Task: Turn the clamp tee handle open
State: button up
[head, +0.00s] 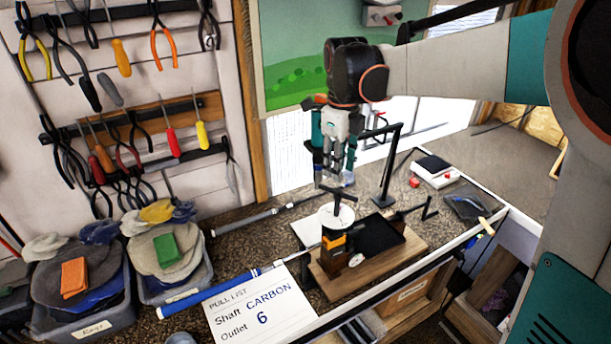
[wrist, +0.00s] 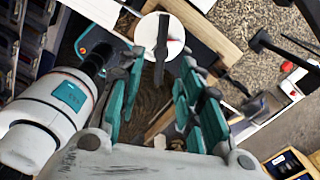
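The clamp (head: 336,243) stands on a wooden base (head: 372,264) on the bench, with a white round disc on top. Its black tee handle (head: 338,193) lies across above the disc. In the wrist view the tee handle (wrist: 160,68) is a dark bar in front of the white disc (wrist: 173,33). My gripper (head: 336,178) points down just above the handle, in the head view. In the wrist view its teal fingers (wrist: 163,88) are spread apart, with the handle between and beyond them. I see no clear contact with the handle.
A blue-gripped club (head: 215,290) and a grey-gripped club (head: 270,212) lie on the bench. A pull-list card (head: 258,308) reads CARBON, outlet 6. A black post (head: 390,165) stands close behind the clamp. Bins (head: 180,285) stand at left, below the tool wall.

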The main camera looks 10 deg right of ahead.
aim_at(336, 215)
jog(key=f, duration=1.3)
jog(key=shift+w+d+f+b, duration=0.2)
jog(key=shift+f+b, duration=0.1)
jog(key=shift+f, duration=0.1)
grip_shut()
